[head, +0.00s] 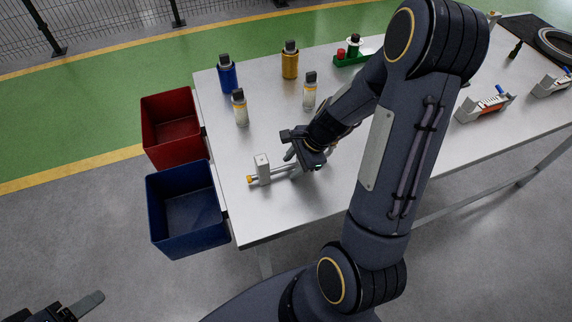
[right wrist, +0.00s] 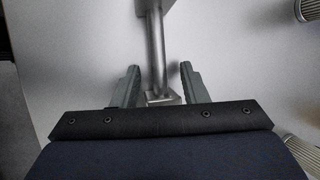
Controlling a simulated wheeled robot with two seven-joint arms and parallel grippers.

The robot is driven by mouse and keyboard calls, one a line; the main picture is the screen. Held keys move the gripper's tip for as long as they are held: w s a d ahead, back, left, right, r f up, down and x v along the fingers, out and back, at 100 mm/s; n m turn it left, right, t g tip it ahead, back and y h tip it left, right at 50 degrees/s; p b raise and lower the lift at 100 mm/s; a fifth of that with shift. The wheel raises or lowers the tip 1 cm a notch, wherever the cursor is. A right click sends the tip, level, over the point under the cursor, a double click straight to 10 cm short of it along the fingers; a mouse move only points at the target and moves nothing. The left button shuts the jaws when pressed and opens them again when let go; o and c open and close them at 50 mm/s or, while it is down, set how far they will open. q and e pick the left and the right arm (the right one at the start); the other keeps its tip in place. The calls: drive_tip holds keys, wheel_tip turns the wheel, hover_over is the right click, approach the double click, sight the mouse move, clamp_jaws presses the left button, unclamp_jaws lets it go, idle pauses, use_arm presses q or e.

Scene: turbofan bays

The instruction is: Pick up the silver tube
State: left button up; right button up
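The silver tube (head: 281,173) lies on the white table near its front left part, by an upright silver block (head: 262,168) and with a yellow tip (head: 250,179) at its left end. My right gripper (head: 295,163) is over the tube's right part and hides some of it. In the right wrist view, the open fingers (right wrist: 160,82) stand on either side of the tube (right wrist: 157,45), with gaps visible on both sides. A flat silver piece (right wrist: 162,97) shows at the tube's near end. My left gripper (head: 80,306) is partly in view at the bottom left, away from the table.
A red bin (head: 152,104) and a blue bin (head: 156,212) stand at the table's left edge. Blue (head: 227,75), yellow (head: 290,62) and white bottles (head: 240,110) stand behind the tube. A green tray (head: 345,62) is farther back. The table's front left corner is clear.

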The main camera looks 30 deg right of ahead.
drive_tip(key=shift+c, duration=0.2)
clamp_jaws()
drive_tip(key=shift+r, duration=0.2)
